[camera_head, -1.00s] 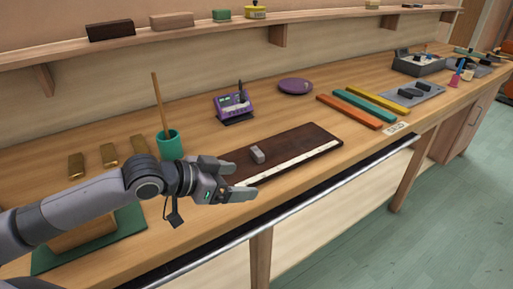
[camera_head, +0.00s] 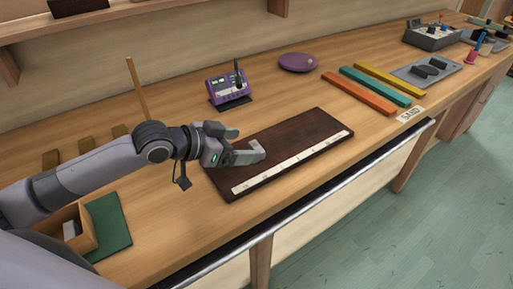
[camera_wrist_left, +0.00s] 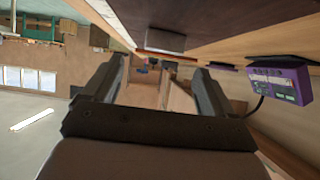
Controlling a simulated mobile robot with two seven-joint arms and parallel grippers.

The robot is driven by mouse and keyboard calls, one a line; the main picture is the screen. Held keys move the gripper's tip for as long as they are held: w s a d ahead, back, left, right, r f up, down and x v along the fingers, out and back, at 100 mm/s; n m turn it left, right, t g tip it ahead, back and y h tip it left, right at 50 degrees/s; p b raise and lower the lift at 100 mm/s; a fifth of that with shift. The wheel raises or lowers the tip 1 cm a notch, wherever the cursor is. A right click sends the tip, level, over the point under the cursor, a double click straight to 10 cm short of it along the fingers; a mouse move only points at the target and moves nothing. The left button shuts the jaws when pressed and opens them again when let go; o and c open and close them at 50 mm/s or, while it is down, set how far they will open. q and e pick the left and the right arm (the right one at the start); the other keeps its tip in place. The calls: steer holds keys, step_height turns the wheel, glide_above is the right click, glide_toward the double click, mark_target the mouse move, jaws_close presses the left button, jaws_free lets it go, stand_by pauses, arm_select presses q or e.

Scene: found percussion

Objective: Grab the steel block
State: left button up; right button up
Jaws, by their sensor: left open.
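The steel block (camera_head: 257,146) is a small grey piece on the dark wooden board (camera_head: 300,130), which has a pale marked strip along its front edge. In the head view the block is partly hidden by my left gripper (camera_head: 239,144), which comes in low from the left with its fingers at the block. In the left wrist view the block (camera_wrist_left: 165,42) shows whole against the dark board, beyond the open fingers (camera_wrist_left: 157,78) and off to one side of the space between them. Nothing is between the fingers in that view. My right gripper is not in view.
A purple device (camera_head: 229,87) and a purple disc (camera_head: 298,62) stand behind the board. Orange, teal and yellow bars (camera_head: 358,93) lie to the right. A wooden box (camera_head: 80,232) and a green mat (camera_head: 110,222) are at the left front. A metal rail runs along the bench front.

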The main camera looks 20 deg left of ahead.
mark_target(258, 146)
arm_select(q)
steer(key=shift+a+f+x, duration=0.15)
steer(key=shift+x, duration=1)
steer(key=shift+a+f+x, duration=0.1)
steer(key=shift+f+x, duration=0.1)
steer(key=shift+x, duration=0.95)
steer(key=shift+r, duration=0.1)
steer(key=c, duration=1.3)
